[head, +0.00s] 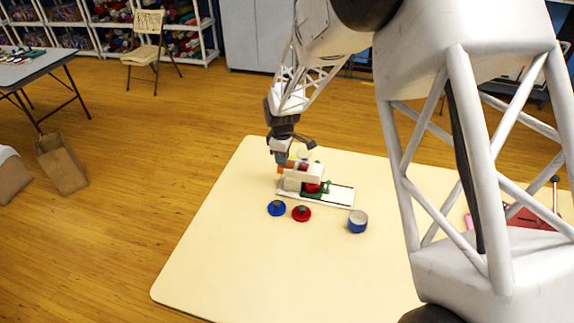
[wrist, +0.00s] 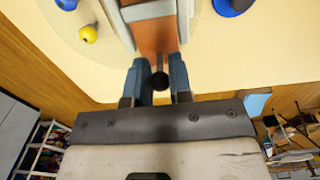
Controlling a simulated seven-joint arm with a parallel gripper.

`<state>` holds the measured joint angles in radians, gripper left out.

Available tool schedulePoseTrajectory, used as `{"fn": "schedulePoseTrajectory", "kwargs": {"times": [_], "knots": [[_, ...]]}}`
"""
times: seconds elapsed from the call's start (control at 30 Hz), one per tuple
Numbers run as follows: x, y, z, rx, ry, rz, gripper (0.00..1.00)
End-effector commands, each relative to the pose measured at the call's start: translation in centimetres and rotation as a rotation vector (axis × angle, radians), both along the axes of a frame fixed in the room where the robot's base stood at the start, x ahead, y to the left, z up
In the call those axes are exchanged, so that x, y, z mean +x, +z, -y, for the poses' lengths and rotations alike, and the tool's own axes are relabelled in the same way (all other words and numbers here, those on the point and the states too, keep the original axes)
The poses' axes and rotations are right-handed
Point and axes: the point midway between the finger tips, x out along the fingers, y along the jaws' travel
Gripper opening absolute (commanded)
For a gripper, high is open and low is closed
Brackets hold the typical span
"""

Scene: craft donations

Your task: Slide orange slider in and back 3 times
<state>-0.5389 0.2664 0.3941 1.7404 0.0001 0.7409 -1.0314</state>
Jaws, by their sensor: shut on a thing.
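The orange slider (head: 285,168) shows at the left end of a small device with a cream block (head: 303,171) on a white base (head: 338,194). In the wrist view the slider (wrist: 155,34) is a flat orange strip running away from my gripper into a pale grey housing (wrist: 150,10). A dark round knob (wrist: 158,80) is at its near end. My gripper (wrist: 159,82) has its two blue-grey fingers closed about this knob. In the head view my gripper (head: 282,158) points down at the orange end; the fingertips are small and partly hidden there.
A blue disc (head: 277,208), a red disc (head: 301,213) and a blue cylinder (head: 358,221) stand in front of the device on the cream table (head: 240,260). A yellow ball (wrist: 88,34) shows in the wrist view. The table's front left is clear.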

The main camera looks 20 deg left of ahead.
Motion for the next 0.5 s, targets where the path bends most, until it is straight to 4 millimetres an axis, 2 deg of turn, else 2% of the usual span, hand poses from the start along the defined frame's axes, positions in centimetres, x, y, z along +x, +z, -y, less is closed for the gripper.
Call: {"fn": "schedulePoseTrajectory", "kwargs": {"times": [0.5], "knots": [[0.0, 0.1, 1.8, 0.0, 0.0, 0.0, 0.0]]}}
